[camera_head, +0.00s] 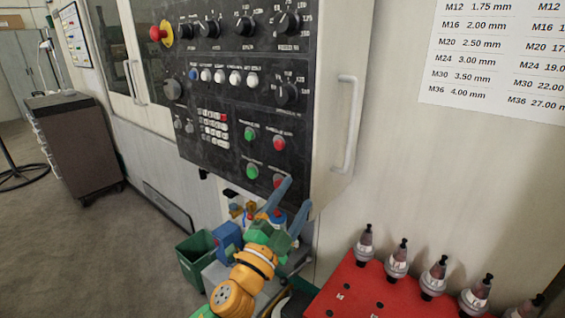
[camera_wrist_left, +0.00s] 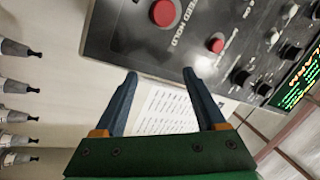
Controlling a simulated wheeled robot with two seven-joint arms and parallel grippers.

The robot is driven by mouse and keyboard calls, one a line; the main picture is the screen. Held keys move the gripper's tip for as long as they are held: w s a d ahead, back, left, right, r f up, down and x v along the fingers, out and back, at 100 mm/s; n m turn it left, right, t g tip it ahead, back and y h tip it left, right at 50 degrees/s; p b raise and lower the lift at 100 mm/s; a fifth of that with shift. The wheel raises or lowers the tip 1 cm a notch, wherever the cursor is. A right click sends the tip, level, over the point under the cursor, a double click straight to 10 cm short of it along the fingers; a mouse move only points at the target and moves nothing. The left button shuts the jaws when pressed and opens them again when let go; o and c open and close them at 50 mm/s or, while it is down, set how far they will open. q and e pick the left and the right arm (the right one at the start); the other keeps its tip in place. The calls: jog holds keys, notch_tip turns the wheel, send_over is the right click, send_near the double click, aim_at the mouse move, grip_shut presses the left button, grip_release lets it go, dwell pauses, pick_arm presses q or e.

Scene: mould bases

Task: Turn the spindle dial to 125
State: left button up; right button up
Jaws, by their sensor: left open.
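The black control panel (camera_head: 245,120) carries several dark rotary dials. A top row includes one dial (camera_head: 288,22) at the right end and one (camera_head: 244,24) beside it. Another dial (camera_head: 287,93) sits lower right, above the green and red buttons. The labels are too small to tell which is the spindle dial or where it points. My left gripper (camera_head: 297,192) is open and empty at the panel's lower right corner, below the dials. In the left wrist view, its blue fingers (camera_wrist_left: 160,73) are spread apart, with a red feed hold button (camera_wrist_left: 164,12) beyond them.
A red emergency stop (camera_head: 158,33) is at the panel's upper left. A vertical handle (camera_head: 346,122) stands right of the panel. A red tray (camera_head: 350,292) with several tool holders (camera_head: 397,260) lies lower right. A green bin (camera_head: 192,262) is left of my arm.

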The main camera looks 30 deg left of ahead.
pick_arm(q)
jog(key=s+d+r+m+g+h, duration=0.3)
jog(key=d+r+m+h, duration=0.45)
jog(key=m, duration=0.55)
jog(key=s+d+r+m+g+h, duration=0.3)
jog(key=d+r+m+h, duration=0.2)
jog(key=r+m+h, duration=0.55)
jog(key=m+t+y, duration=0.2)
jog(key=m+y, duration=0.2)
jog(key=y, duration=1.2)
send_near(281, 96)
jog(key=w, duration=0.2)
jog(key=w+p, duration=0.6)
jog(key=shift+w+d, duration=0.15)
jog(key=shift+w, duration=0.2)
jog(key=shift+w+f, duration=0.1)
jog(key=shift+w, duration=0.1)
jog(key=shift+s, duration=0.2)
pick_arm(e)
notch_tip(281, 96, up, 6)
jog(key=shift+a, duration=0.15)
